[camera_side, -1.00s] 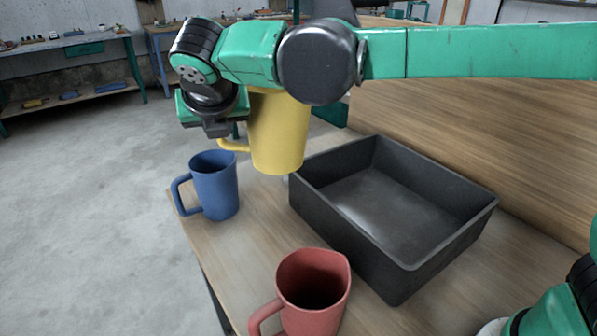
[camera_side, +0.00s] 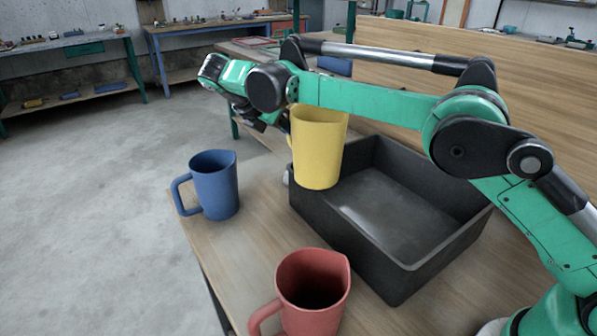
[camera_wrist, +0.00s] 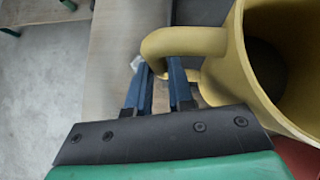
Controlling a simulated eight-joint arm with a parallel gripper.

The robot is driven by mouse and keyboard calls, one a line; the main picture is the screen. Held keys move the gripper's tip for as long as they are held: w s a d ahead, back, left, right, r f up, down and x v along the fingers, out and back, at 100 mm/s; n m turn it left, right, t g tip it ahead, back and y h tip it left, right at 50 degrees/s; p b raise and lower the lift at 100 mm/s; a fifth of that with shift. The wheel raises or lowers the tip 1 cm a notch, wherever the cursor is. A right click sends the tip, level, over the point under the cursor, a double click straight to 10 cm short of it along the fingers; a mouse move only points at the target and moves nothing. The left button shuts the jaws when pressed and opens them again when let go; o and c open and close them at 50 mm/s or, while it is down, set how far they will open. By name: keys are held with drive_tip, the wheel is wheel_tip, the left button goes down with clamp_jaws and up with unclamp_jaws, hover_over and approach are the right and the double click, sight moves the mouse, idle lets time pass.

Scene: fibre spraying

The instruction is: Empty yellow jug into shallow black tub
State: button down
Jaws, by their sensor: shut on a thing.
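The yellow jug (camera_side: 319,150) is roughly upright in the air, in front of the left part of the shallow black tub (camera_side: 345,235) in the side view. My gripper (camera_wrist: 160,72) is shut on the jug's handle, and the wrist view shows the blue fingers at the handle with the jug's open mouth (camera_wrist: 285,60) to the right. In the side view my gripper (camera_side: 272,122) is partly hidden behind my arm. The tub stands on the table and its visible floor looks bare. What the jug holds cannot be seen.
A blue jug (camera_side: 216,187) stands at the table's left edge. A red jug (camera_side: 313,285) stands at the front, near the tub. A wooden panel (camera_side: 540,100) rises behind the tub. The table (camera_side: 250,250) is clear between the two standing jugs.

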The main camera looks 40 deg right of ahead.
drive_tip(key=shift+s+d+r+m+t+y, duration=0.15)
drive_tip(key=shift+d+r+t+y, duration=0.1)
drive_tip(key=shift+r+y, duration=0.2)
drive_tip(key=shift+s+d+r+m+t+y, duration=0.15)
drive_tip(key=shift+d+r+y, duration=0.1)
drive_tip(key=shift+r+y, duration=0.15)
drive_tip(key=d+t+y, duration=0.1)
drive_tip(key=s+d+r+m+y, duration=0.1)
drive_tip(key=y, duration=0.1)
drive_tip(key=s+d+t+y, duration=0.1)
drive_tip(key=d+y, duration=0.1)
drive_tip(key=shift+s+r+t, duration=0.15)
drive_tip(key=shift+r+t, duration=0.15)
drive_tip(key=shift+s+d+m+t+y+p, duration=0.25)
drive_tip(key=shift+d+m+t+y+p, duration=0.3)
drive_tip(key=shift+y, duration=0.5)
idle(0.8)
drive_tip(key=shift+s+d+r+m+t+y, duration=0.15)
drive_tip(key=shift+r+m+t+y, duration=0.1)
drive_tip(key=shift+r+m+y, duration=0.15)
drive_tip(key=shift+s+r+m+p, duration=0.1)
drive_tip(key=shift+r+m+p, duration=0.2)
drive_tip(key=shift+p, duration=0.3)
